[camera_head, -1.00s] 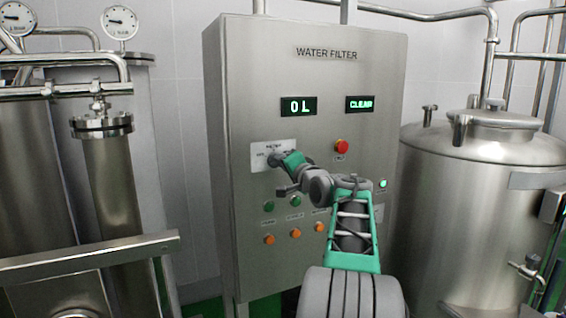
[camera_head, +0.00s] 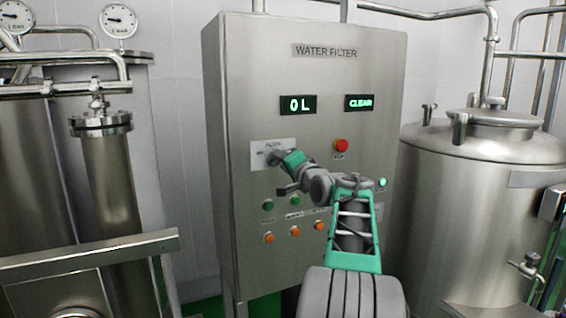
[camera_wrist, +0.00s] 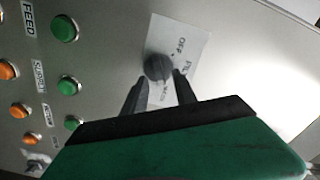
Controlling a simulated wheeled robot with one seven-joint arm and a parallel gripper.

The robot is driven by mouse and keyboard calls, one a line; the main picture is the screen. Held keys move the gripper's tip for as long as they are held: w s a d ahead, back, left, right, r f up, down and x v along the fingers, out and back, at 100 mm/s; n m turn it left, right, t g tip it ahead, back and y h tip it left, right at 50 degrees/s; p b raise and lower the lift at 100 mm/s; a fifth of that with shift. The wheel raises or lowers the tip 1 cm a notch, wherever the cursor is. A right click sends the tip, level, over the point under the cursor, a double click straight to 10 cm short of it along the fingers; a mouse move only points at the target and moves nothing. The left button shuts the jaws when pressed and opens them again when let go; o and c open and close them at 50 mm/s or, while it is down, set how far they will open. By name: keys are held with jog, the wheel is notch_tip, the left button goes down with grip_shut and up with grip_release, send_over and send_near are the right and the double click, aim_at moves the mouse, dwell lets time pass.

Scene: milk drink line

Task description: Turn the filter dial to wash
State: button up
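The filter dial (camera_wrist: 158,67) is a dark round knob on a white label plate (camera_wrist: 187,45) in the wrist view. The plate carries the word OFF above the knob in that view and smaller lettering that is partly covered. In the head view the same plate (camera_head: 258,158) is on the cabinet's left side, with the knob mostly hidden by my gripper (camera_head: 274,157). In the wrist view my gripper (camera_wrist: 157,85) has its two dark fingers apart, one on each side of the knob's lower part. I cannot tell whether both fingers touch it.
The steel WATER FILTER cabinet (camera_head: 320,80) shows "0 L" and "CLEAR" on its displays. A red button (camera_head: 340,145) is right of my gripper. Green buttons (camera_wrist: 64,28) and orange buttons (camera_wrist: 19,110) lie close by. A steel tank (camera_head: 485,200) stands at right.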

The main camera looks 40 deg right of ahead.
jog(key=b+v, duration=0.2)
jog(key=v, duration=0.5)
jog(key=shift+s+b, duration=0.25)
jog(key=shift+b, duration=0.05)
